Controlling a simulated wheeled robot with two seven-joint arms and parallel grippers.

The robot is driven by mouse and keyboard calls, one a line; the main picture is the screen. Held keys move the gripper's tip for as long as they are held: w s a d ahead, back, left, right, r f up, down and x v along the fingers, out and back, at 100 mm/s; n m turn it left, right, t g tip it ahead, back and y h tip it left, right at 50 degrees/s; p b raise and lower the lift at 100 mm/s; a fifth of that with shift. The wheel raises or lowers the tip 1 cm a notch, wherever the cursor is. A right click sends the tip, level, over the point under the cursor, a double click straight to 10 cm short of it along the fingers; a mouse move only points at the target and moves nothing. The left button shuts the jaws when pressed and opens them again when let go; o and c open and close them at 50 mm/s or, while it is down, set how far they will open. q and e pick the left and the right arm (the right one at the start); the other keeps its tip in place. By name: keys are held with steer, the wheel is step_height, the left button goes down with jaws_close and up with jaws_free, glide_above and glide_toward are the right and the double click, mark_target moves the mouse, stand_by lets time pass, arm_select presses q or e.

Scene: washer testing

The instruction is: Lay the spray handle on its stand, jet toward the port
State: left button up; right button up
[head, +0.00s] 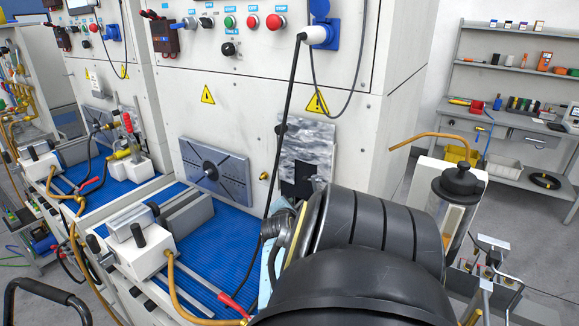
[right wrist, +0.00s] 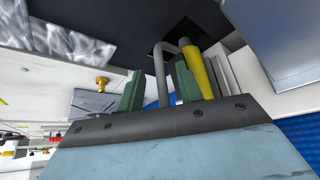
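My right arm covers the lower middle of the head view and hides most of my right gripper. In the right wrist view my right gripper (right wrist: 158,92) has its two green fingers apart. A bent grey rod (right wrist: 160,75) stands between them, with gaps on both sides. A yellow cylinder (right wrist: 194,68) is beside the right finger. I cannot tell whether these belong to the spray handle. A red-ended handle (head: 231,304) lies at the blue bench's front edge in the head view. A dark square opening (right wrist: 178,34) is beyond the fingers. My left gripper is not in view.
A white fixture with black knobs (head: 140,242) stands on the blue ribbed bench (head: 222,240). A slotted grey plate (head: 213,170) and a shiny metal plate (head: 307,145) are on the cabinet wall. A black cable hangs before it. Shelves (head: 515,120) stand at the right.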

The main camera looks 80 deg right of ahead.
steer(key=v, duration=1.2)
steer(key=shift+r+b, duration=0.2)
steer(key=shift+b, duration=0.15)
steer(key=shift+a, duration=0.1)
